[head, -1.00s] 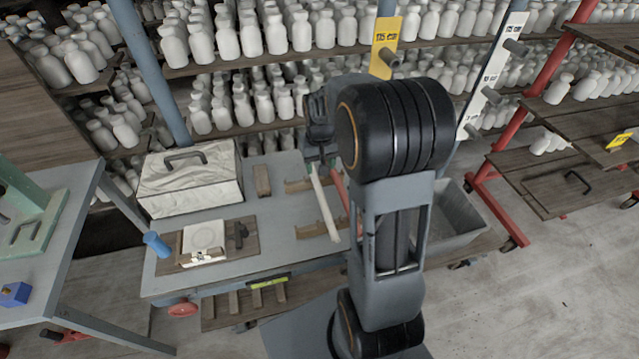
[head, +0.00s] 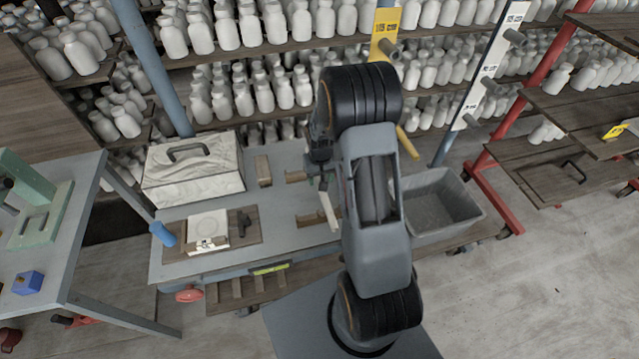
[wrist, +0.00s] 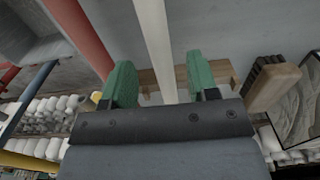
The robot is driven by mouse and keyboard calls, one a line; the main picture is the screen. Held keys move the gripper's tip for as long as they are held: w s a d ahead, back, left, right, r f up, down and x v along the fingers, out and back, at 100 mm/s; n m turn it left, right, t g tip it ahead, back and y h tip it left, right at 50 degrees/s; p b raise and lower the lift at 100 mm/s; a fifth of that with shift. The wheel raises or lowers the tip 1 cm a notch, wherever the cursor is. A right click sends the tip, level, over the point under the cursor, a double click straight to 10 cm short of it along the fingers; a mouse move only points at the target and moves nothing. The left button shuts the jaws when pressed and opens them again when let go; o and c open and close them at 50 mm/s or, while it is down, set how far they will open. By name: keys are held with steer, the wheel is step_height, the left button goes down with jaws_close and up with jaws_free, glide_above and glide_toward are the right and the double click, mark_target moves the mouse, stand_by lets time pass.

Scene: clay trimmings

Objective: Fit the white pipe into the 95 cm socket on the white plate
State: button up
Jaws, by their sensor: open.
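The white pipe (head: 329,212) lies on wooden cradles (head: 311,219) on the grey table, its far part hidden by my arm. My gripper (head: 324,182) is over it. In the wrist view, the white pipe (wrist: 157,40) runs between the green fingertips of my gripper (wrist: 161,74). The fingers are open, with a gap on each side of the pipe. I cannot tell how far down they reach around it. The white plate (head: 487,68) stands upright at the back right, with several grey sockets one above another. Its labels are too small to read surely.
A yellow plate (head: 385,28) with a socket stands left of the white plate. A grey bin (head: 440,205) is right of my arm. A white case (head: 192,172) and a board (head: 250,226) with a white block are on the table's left. Bottle shelves fill the back.

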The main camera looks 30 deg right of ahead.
steer(key=shift+f, duration=1.4)
jaws_close()
